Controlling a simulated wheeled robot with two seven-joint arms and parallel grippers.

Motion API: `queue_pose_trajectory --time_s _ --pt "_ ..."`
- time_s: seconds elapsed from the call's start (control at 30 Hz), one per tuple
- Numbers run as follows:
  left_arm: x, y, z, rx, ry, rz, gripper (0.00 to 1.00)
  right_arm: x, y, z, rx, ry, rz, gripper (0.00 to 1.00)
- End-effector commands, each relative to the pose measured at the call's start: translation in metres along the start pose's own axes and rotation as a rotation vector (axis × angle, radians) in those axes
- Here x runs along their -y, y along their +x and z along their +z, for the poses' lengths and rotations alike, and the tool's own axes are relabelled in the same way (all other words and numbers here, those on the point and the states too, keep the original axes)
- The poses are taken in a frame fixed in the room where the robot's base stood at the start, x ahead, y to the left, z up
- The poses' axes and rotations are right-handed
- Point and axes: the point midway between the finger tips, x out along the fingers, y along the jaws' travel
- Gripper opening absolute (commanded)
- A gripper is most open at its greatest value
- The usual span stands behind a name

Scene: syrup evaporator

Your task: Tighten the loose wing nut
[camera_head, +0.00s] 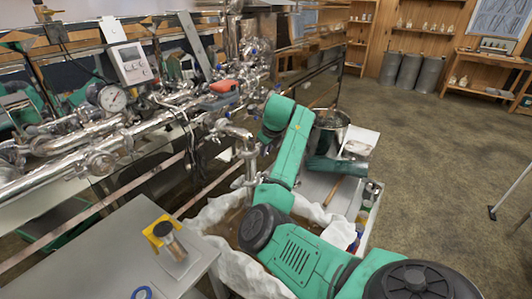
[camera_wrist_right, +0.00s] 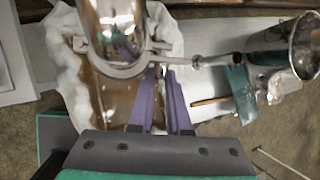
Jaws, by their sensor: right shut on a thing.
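My right gripper (camera_wrist_right: 163,72) shows in the right wrist view as two purple fingers pointing up at a shiny metal pipe clamp (camera_wrist_right: 118,68). It is shut at the right side of the clamp, where the wing nut sits. The nut is mostly hidden between the fingertips, so its turn cannot be seen. The clamp circles a polished vertical pipe (camera_wrist_right: 112,22). In the head view my green right arm reaches up to the pipework (camera_head: 232,132), with its fingers hardly visible. My left gripper is not in view.
A grey table (camera_head: 115,250) at the lower left holds a yellow-and-black object (camera_head: 160,235) and a blue ring (camera_head: 140,293). Below the pipes lies a white-lined basin (camera_head: 205,220). A metal bucket (camera_head: 330,122) stands beyond my arm. Open floor (camera_head: 420,150) extends right.

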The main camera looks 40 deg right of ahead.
Motion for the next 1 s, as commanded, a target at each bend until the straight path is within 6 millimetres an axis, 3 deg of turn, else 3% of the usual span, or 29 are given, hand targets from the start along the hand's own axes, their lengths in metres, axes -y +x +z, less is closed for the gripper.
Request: queue_pose_trajectory --time_s 0.3,0.83,0.87,0.9,1.0 --pt "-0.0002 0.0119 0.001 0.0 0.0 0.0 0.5 -0.0005 0.0021 -0.0019 -0.004 0.054 0.117 0.0" --pt "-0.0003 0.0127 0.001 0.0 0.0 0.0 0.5 -0.0012 0.0014 -0.0014 -0.005 0.061 0.138 0.0" --pt "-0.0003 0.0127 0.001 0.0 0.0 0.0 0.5 -0.0011 0.0014 -0.0014 -0.005 0.061 0.138 0.27" --pt "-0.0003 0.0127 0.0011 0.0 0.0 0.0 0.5 -0.001 0.0013 -0.0013 -0.005 0.061 0.138 0.41" --pt "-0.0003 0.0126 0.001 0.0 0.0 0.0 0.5 -0.0012 0.001 -0.0009 -0.004 0.061 0.138 0.41"
